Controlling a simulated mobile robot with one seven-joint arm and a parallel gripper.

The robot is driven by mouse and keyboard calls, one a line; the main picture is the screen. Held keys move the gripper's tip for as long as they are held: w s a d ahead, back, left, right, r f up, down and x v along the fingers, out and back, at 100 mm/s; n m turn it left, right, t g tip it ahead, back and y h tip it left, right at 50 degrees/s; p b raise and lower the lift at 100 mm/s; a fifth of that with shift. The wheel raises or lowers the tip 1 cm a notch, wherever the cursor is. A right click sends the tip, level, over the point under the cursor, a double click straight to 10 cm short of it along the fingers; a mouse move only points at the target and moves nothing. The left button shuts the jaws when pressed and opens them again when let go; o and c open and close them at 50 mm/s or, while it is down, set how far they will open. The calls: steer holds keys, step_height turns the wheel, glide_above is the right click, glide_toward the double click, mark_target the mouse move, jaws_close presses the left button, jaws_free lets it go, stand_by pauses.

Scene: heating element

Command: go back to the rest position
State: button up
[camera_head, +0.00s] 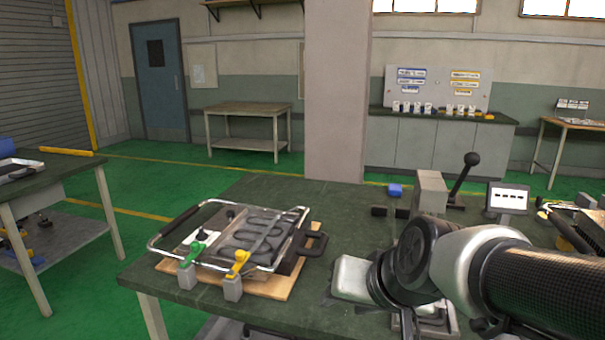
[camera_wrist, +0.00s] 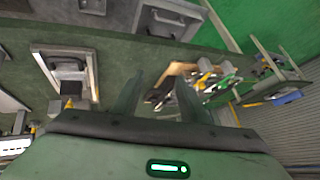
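My arm reaches in from the right in the head view, over the green worktable (camera_head: 215,300). The gripper fingers cannot be made out there. In the wrist view my gripper (camera_wrist: 160,88) shows two dark fingers standing apart, with nothing seen held between them. A heating element (camera_head: 258,232) lies in a wire-framed tray (camera_head: 165,251) on a wooden board (camera_head: 272,286), left of my arm. A green clamp (camera_head: 192,258) and a yellow clamp (camera_head: 237,266) stand at its front edge. The assembly also shows small and partly hidden beyond the fingers in the wrist view.
A block with a black-knobbed lever (camera_head: 466,175) stands behind my arm. Another table (camera_head: 50,180) is at far left. The table's back left is clear.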

steer(key=s+d+r+n+g+h, duration=0.1)
steer(key=s+d+r+g+h, duration=0.15)
steer(key=s+d, duration=0.6)
step_height(320, 180, up, 22)
steer(key=s+a+p, duration=0.1)
steer(key=p, duration=2.2)
steer(key=shift+s+a+t, duration=0.3)
steer(key=shift+a+t, duration=0.05)
